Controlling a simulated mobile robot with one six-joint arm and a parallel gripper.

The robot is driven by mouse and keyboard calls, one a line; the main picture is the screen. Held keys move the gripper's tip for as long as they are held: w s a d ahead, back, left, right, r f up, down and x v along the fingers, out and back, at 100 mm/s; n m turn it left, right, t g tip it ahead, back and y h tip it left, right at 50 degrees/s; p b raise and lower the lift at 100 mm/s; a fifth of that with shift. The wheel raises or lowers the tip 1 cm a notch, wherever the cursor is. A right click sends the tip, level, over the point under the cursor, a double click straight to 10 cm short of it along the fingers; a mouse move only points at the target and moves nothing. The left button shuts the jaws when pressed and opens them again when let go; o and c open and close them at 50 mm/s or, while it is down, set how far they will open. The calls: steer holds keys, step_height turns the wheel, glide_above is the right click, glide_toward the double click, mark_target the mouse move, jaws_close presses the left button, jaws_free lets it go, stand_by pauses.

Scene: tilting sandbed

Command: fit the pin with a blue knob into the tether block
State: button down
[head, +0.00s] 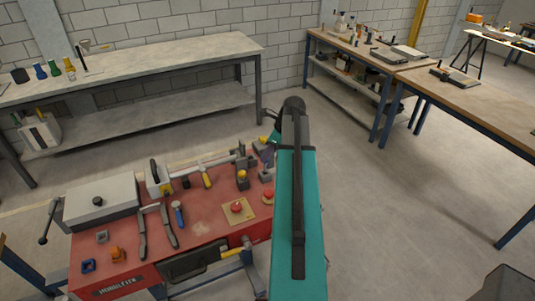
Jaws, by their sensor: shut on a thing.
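My gripper is hidden behind my own teal arm, which runs up the middle of the head view, so what it holds does not show. No pin with a blue knob can be made out clearly. Small grey blocks stand at the right end of the red bench top, close to my arm.
The red bench (200,228) holds a grey lidded box (100,202), a blue-handled tool (178,214), dark hand tools and a red button on a wooden plate (239,211). A long workbench (160,63) stands behind.

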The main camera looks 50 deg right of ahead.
steer(key=shift+f+b, duration=0.75)
steer(key=shift+f, duration=1.5)
stand_by(1.2)
steer(key=c, duration=0.9)
jaws_free()
steer(key=shift+r+p, duration=1.8)
steer(key=shift+r, duration=2.25)
steer(key=shift+s+f, duration=0.1)
